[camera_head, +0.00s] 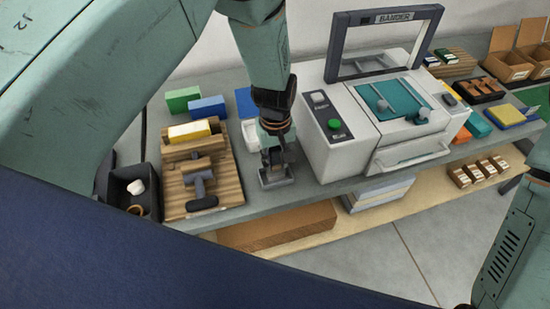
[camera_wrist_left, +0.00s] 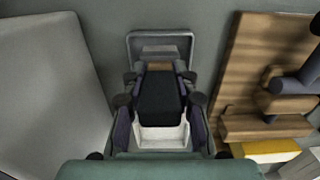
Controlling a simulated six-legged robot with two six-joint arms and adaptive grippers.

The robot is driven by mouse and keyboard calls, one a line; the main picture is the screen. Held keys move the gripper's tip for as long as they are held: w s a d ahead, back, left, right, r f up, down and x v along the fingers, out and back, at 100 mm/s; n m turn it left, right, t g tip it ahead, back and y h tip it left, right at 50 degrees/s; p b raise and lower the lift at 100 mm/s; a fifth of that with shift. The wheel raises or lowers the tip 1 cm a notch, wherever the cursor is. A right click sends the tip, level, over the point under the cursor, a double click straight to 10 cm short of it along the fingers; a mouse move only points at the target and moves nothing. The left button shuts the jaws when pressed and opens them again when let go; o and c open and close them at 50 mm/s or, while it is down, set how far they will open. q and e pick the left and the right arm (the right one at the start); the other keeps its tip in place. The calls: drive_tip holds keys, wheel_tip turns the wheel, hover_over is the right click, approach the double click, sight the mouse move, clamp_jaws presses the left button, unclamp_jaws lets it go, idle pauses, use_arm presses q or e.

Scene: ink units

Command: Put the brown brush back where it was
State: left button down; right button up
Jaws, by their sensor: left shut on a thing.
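My left gripper (camera_head: 277,158) points down over the bench, between the wooden board and the white machine. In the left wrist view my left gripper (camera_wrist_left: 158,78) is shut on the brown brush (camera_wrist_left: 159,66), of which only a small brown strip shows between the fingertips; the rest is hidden. Just under it lies a small grey tray (camera_head: 275,181), whose rim also shows in the wrist view (camera_wrist_left: 132,45). I cannot tell whether the brush touches the tray. My right gripper is not in view.
The white machine (camera_head: 345,135) stands close on the right. A wooden board (camera_head: 229,187) with a dark-handled roller (camera_head: 201,190) and a yellow block (camera_head: 189,131) is on the left. A black bin (camera_head: 150,201) stands beyond it. Green (camera_head: 183,99) and blue (camera_head: 207,106) boxes are behind.

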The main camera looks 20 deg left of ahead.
use_arm(q)
drive_tip(key=c, duration=1.2)
unclamp_jaws()
drive_tip(key=shift+w+d+f, duration=0.15)
drive_tip(key=shift+o, duration=0.7)
drive_tip(key=shift+s+a+r, duration=0.2)
drive_tip(key=shift+s+a, duration=0.1)
drive_tip(key=shift+s, duration=0.05)
drive_tip(key=shift+w+d+r, duration=0.2)
drive_tip(key=shift+w+r, duration=0.05)
drive_tip(key=shift+w, duration=0.05)
drive_tip(key=r, duration=1)
drive_tip(key=shift+s+a+r, duration=0.1)
drive_tip(key=shift+s+r, duration=0.1)
drive_tip(key=shift+w+r, duration=0.2)
drive_tip(key=shift+r, duration=0.25)
drive_tip(key=shift+s+r, duration=0.2)
drive_tip(key=shift+s, duration=0.05)
